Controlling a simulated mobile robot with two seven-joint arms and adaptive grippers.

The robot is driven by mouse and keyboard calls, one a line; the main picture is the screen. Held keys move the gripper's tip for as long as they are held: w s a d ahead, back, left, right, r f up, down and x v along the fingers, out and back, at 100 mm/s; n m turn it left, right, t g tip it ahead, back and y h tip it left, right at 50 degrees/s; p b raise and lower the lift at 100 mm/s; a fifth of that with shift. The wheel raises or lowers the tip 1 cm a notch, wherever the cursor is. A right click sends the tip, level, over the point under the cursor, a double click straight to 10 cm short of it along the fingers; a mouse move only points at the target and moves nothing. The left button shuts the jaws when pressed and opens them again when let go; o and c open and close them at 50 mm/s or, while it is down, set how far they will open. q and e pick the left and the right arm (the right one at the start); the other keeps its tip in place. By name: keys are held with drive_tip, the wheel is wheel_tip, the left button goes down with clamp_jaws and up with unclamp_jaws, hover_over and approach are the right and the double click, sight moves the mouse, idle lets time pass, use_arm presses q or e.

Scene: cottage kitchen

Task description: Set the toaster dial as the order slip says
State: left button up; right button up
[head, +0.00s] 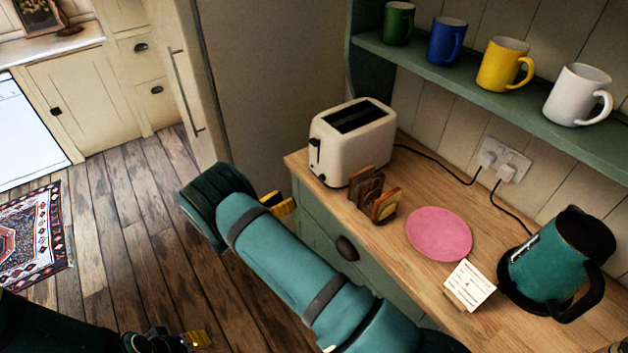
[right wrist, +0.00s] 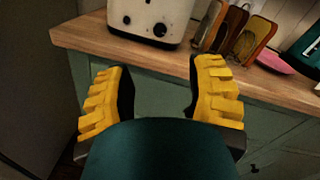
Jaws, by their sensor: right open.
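The cream toaster (head: 352,140) stands at the counter's left end in the head view, with a dark lever on its end face. In the right wrist view the toaster (right wrist: 143,14) shows its lower front with a black round dial (right wrist: 160,30) and a smaller dark knob (right wrist: 127,19); the dial's setting is too small to read. The white order slip (head: 469,285) stands before the kettle; its writing is too small to read surely. My right gripper (right wrist: 160,68) is open and empty, in front of the counter edge below the toaster. My left gripper (head: 182,341) is low at the bottom left, its opening unclear.
A toast rack (head: 374,195) with slices stands close beside the toaster. A pink plate (head: 439,234) and a teal kettle (head: 560,262) are further right on the wooden counter (head: 410,270). Several mugs stand on the shelf (head: 440,70) above. Open floor lies left.

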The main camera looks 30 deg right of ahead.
sight(321, 178)
drive_tip(key=d, duration=0.4)
drive_tip(key=w+d, duration=0.1)
drive_tip(key=d, duration=0.3)
drive_tip(key=w+d+p, duration=0.1)
drive_tip(key=d, duration=0.4)
drive_tip(key=shift+w, duration=0.15)
clamp_jaws()
